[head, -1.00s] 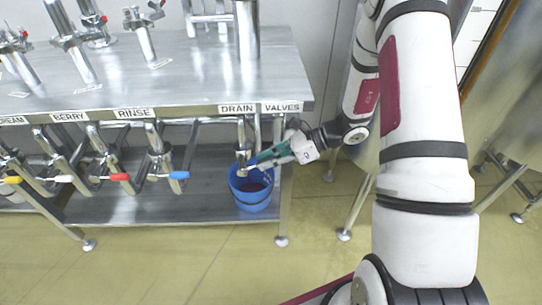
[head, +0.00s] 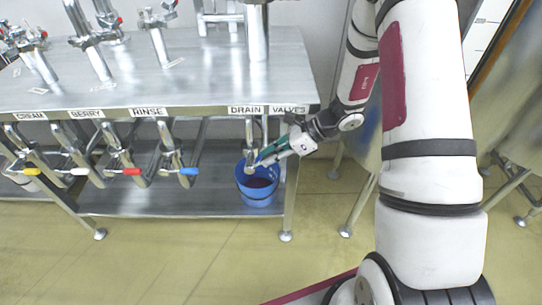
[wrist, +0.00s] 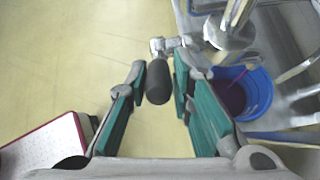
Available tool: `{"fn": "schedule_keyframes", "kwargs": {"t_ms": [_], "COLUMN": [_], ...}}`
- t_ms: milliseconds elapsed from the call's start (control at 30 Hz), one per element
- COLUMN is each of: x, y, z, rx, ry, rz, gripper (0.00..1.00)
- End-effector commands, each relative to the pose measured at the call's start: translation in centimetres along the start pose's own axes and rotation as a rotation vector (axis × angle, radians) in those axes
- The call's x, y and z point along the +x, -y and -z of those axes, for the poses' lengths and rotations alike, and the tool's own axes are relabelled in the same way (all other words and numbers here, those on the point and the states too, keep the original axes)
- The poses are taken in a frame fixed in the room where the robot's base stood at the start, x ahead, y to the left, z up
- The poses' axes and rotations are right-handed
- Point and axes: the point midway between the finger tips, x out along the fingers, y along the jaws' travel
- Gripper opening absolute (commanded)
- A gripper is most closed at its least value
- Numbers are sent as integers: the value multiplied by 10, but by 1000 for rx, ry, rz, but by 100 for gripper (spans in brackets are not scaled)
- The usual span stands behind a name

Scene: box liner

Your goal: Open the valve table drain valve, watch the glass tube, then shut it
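The drain valve (head: 250,163) hangs under the table's front edge, below the DRAIN label. In the wrist view its dark rounded handle (wrist: 158,82) sits between the two fingers of my gripper (wrist: 160,88). The fingers stand apart, one on each side of the handle, with narrow gaps visible. In the head view my gripper (head: 262,158) reaches in from the right at the valve, above the blue bucket. A glass tube cannot be picked out clearly; pipes and my gripper crowd that spot.
The blue bucket (head: 257,196) on the lower shelf (head: 150,200) holds dark red liquid; a thin reddish line shows above it in the wrist view. Other valves with blue (head: 189,171), red and white handles line the left. The table leg (head: 290,200) stands close to my gripper.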

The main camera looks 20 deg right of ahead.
Motion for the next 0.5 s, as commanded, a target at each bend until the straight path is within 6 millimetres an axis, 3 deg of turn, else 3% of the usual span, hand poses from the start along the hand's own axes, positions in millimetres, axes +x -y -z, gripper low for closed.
{"fn": "schedule_keyframes", "kwargs": {"t_ms": [367, 500], "x": [-1, -12], "y": [0, 1], "z": [0, 0], "rx": [0, 1], "ry": [1, 1], "rz": [-2, 3], "gripper": [38, 38]}}
